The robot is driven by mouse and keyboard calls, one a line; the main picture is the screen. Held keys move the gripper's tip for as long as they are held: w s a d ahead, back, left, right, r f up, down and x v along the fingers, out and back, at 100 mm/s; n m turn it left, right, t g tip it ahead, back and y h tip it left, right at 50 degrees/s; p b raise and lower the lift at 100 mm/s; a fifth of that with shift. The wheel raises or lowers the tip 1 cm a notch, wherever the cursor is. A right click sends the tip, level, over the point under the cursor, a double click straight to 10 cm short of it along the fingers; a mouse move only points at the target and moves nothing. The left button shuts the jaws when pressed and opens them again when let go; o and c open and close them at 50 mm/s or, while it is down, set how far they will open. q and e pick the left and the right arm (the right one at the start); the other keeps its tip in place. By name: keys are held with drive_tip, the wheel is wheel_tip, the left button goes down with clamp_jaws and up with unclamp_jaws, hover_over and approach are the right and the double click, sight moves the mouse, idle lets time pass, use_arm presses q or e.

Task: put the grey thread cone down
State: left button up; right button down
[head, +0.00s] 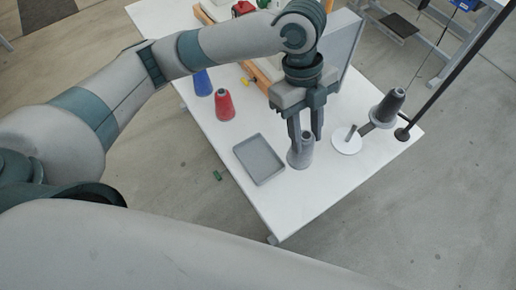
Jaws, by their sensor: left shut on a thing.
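My left gripper (305,138) points down over the right part of the white table and is shut on the grey thread cone (300,158). The cone is upright, with its wide end down, and the fingers cover part of its upper half. It is just right of the grey tray (259,159) and left of a white disc with a short peg (347,140). I cannot tell whether its base touches the table (296,205). My right gripper is not in view.
A red cone (224,105) and a blue cone (203,83) stand left of the gripper. A dark grey cone (388,105) sits by a dark pole (452,75) at the right. The table's front corner is clear.

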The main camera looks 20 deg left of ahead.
use_arm(q)
drive_tip(key=a+f+p, duration=0.1)
drive_tip(key=a+f, duration=0.2)
drive_tip(key=a, duration=0.2)
drive_tip(key=w+a+f+p, duration=0.1)
drive_tip(key=a+f+p, duration=0.1)
drive_tip(key=a, duration=0.4)
drive_tip(key=shift+w+f, duration=0.2)
drive_tip(key=shift+f, duration=0.65)
wheel_tip(320, 180, down, 4)
drive_tip(key=shift+p, duration=0.65)
drive_tip(key=o, duration=1.1)
drive_tip(key=shift+f, duration=0.1)
